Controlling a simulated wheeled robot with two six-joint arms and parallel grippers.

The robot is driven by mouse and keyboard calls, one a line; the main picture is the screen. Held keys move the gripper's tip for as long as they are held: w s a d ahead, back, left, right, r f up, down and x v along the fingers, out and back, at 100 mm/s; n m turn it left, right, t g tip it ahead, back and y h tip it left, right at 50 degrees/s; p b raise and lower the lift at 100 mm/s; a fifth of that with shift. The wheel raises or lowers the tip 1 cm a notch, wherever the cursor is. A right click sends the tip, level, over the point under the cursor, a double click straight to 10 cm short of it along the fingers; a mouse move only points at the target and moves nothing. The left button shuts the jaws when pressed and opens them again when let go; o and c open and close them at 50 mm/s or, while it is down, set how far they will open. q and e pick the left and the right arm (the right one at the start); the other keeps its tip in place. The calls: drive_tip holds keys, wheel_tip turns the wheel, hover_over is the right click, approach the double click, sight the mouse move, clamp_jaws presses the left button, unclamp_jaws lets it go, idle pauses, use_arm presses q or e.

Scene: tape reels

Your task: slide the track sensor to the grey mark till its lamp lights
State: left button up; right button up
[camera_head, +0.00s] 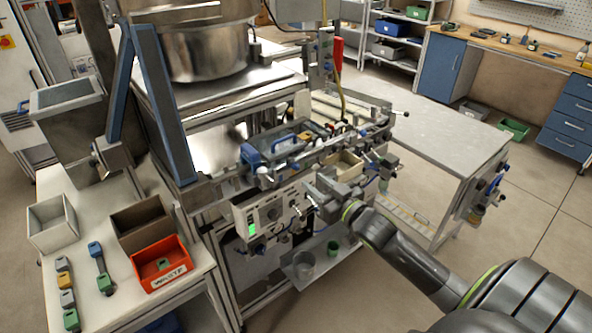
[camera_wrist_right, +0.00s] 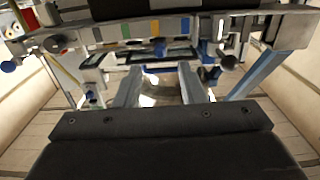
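My right gripper (camera_head: 312,199) reaches in from the right to the front of the machine, beside the control panel (camera_head: 270,212). In the right wrist view its two fingers (camera_wrist_right: 160,90) stand apart with no object clearly between them. My left gripper is in neither view.
A red waste bin (camera_head: 161,265), a brown bin (camera_head: 142,222) and a grey bin (camera_head: 52,222) stand on the left bench, with several coloured pieces. The panel has a lit green display (camera_head: 251,227). A bare grey table (camera_head: 440,140) stands behind my right arm.

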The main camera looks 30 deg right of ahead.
sight(299, 169)
drive_tip(key=w, duration=0.3)
drive_tip(key=w+b, duration=0.1)
drive_tip(key=w, duration=0.4)
drive_tip(key=shift+w+a, duration=0.35)
drive_tip(key=shift+w, duration=0.05)
clamp_jaws()
